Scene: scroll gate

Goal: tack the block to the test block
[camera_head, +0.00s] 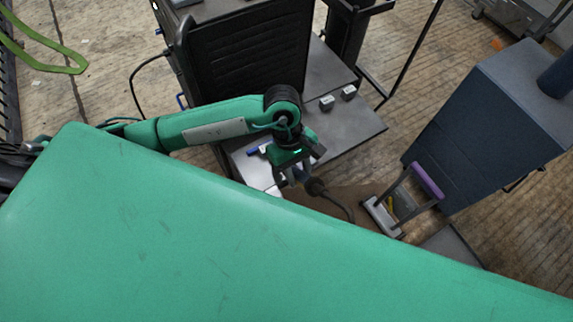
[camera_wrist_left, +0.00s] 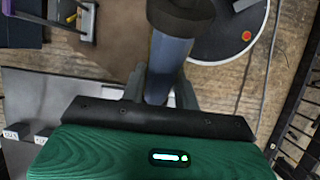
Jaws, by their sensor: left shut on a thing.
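My left gripper (camera_head: 291,176) is shut on a blue-grey, torch-like tool with a dark round end (camera_head: 315,187). In the left wrist view the tool (camera_wrist_left: 167,62) stands between the two fingers of the gripper (camera_wrist_left: 160,92), its dark end away from the palm. Two small grey blocks with light labels, a nearer one (camera_head: 326,102) and a farther one (camera_head: 348,92), sit apart on the grey table (camera_head: 358,128). They also show at the left wrist view's lower left. I cannot read which is the test block. The gripper is apart from both. My right gripper is out of view.
A dark cabinet (camera_head: 245,55) stands behind the table. A blue-handled item (camera_head: 257,150) lies left of the gripper. A stand with a purple bar (camera_head: 428,181) and a big dark blue box (camera_head: 487,125) are at right. A dark cable (camera_head: 340,204) hangs near the tool.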

